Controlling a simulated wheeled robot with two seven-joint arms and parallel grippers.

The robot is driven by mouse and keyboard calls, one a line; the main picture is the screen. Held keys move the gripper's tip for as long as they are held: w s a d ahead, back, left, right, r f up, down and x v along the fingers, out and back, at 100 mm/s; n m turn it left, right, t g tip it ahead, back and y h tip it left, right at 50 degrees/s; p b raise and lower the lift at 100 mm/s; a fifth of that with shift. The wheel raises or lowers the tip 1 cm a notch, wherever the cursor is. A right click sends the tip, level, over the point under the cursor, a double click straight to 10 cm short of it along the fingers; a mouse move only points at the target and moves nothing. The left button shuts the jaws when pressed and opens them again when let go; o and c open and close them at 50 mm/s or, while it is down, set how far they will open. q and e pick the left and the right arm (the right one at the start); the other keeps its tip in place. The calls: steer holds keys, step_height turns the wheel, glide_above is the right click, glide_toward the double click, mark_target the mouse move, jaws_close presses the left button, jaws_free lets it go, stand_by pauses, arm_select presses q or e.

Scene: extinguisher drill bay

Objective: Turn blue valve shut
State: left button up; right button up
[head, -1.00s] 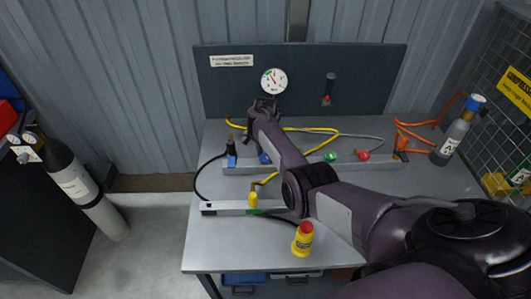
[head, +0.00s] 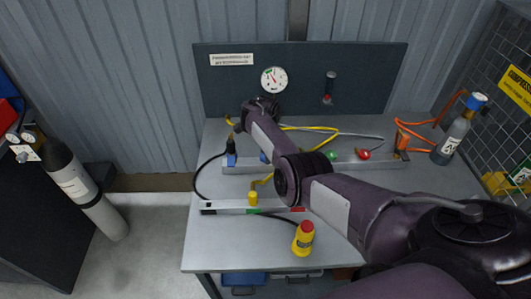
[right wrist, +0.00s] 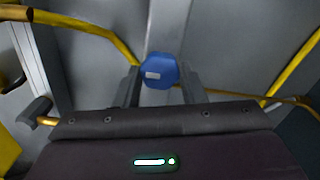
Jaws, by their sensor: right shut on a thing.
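The blue valve (right wrist: 160,71) is a blue faceted knob with a small pale label in the right wrist view. My right gripper (right wrist: 162,84) has one finger on each side of it and is shut on it. In the head view only a small bit of the blue valve (head: 263,158) shows beside my right arm, on the grey rail (head: 312,166) across the bench. My right wrist is above it there, and the fingertips are hidden. My left gripper is in neither view.
Green (head: 331,155) and red (head: 365,154) knobs sit further right on the rail. Yellow hoses (right wrist: 90,27) run close around the gripper. A round gauge (head: 274,80) is on the back panel.

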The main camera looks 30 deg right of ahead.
stand_by(0.3)
steer(key=o, duration=1)
steer(key=shift+r, duration=0.1)
step_height(320, 180, up, 8)
steer(key=shift+f+p, duration=0.2)
steer(key=shift+p, duration=0.55)
